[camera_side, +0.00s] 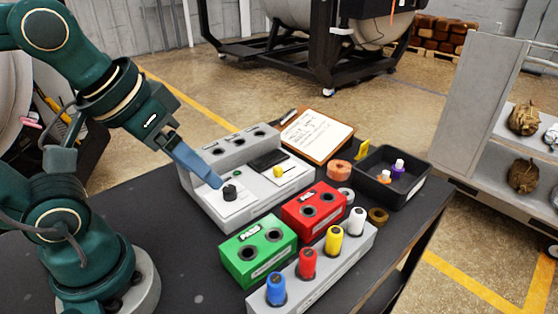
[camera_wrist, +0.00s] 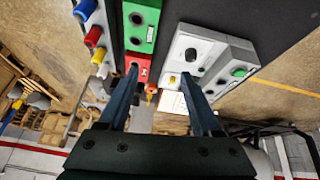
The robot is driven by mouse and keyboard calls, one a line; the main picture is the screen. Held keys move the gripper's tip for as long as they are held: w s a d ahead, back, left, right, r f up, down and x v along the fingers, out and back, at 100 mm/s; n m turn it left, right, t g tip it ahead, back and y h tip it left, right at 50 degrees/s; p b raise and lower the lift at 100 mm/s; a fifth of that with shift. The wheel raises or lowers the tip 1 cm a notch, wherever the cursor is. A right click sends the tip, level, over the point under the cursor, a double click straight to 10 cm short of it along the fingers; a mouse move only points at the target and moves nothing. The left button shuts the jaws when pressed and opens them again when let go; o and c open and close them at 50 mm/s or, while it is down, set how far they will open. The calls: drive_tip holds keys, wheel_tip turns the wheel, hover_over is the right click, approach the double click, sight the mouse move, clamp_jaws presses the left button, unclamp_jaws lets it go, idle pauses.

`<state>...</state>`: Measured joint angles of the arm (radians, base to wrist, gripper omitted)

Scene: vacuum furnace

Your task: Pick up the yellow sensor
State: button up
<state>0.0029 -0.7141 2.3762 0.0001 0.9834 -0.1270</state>
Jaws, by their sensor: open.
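The yellow sensor (camera_side: 334,239) stands upright in a grey rack (camera_side: 345,264), between a red sensor (camera_side: 308,263) and a white one (camera_side: 356,221); a blue one (camera_side: 276,288) is at the near end. In the wrist view the yellow sensor (camera_wrist: 98,55) is at the left, outside my fingers. My gripper (camera_side: 217,184) is open and empty, its fingers apart in the wrist view (camera_wrist: 159,70). In the side view its tips appear near the black knob of the grey test unit, left of and beyond the rack. The sensor's lower end is hidden in the rack.
The grey test unit (camera_side: 210,169) has a black knob (camera_side: 230,193) and a small yellow part (camera_side: 279,171). A green box (camera_side: 258,251) and a red box (camera_side: 314,209) stand beside the rack. A black bin (camera_side: 405,194) and clipboard (camera_side: 318,134) are farther back.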

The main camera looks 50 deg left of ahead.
drive_tip(key=w+d+r+n+g, duration=0.1)
drive_tip(key=w+d+r, duration=0.25)
drive_tip(key=w, duration=0.35)
drive_tip(key=g, duration=0.3)
approach(336, 230)
drive_tip(key=w+a, duration=0.2)
drive_tip(key=a, duration=0.1)
drive_tip(key=shift+m+g, duration=0.4)
drive_tip(key=shift+g, duration=0.4)
drive_tip(key=d+f, duration=0.1)
drive_tip(key=f, duration=0.1)
drive_tip(key=d+f, duration=0.1)
drive_tip(key=f, duration=0.1)
drive_tip(key=d+f, duration=0.1)
drive_tip(key=f, duration=0.1)
drive_tip(key=shift+s, duration=0.2)
drive_tip(key=shift+s+f, duration=0.1)
drive_tip(key=shift+f, duration=2.45)
clamp_jaws()
